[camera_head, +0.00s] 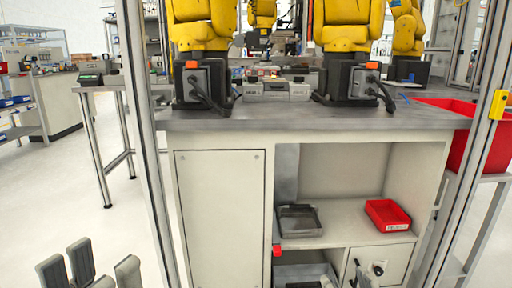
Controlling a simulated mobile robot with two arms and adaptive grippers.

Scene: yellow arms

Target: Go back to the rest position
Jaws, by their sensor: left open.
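My left gripper (97,267) shows at the bottom left corner of the head view. Its grey fingers stand apart with nothing between them. It is over the pale floor, left of the workbench (220,143) and apart from it. The rest of the left arm is cut off by the picture's lower edge. I cannot make out my right gripper.
Yellow robot arms (345,25) stand on the workbench. Its open shelf holds a grey tray (299,231) and a red bin (388,227). A large red crate (462,150) is at right. A metal-legged side table (100,87) is at left; the floor before it is clear.

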